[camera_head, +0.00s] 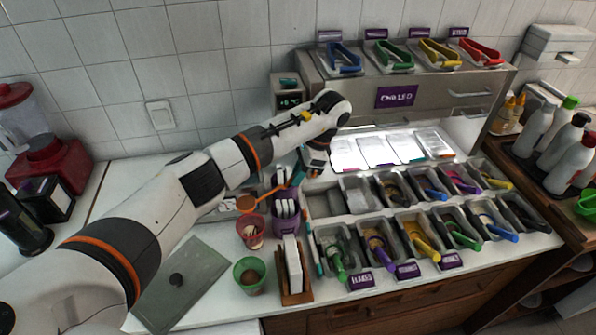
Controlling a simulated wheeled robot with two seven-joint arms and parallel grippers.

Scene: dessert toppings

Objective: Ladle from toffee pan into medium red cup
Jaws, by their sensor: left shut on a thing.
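My left gripper (305,172) reaches in from the left and is shut on the handle of an orange ladle. The ladle's bowl (246,203) is just above the rim of the red cup (251,236), toward its back left. The red cup stands on the counter, upright, with something pale and brown inside. I cannot tell whether the ladle bowl holds toffee. I cannot make out the toffee pan; my arm covers part of the counter. My right gripper is not in view.
A green cup (249,280) with brown contents stands in front of the red cup. Purple holders (285,215) stand close right of the red cup. Topping bins with coloured handles (420,235) fill the right.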

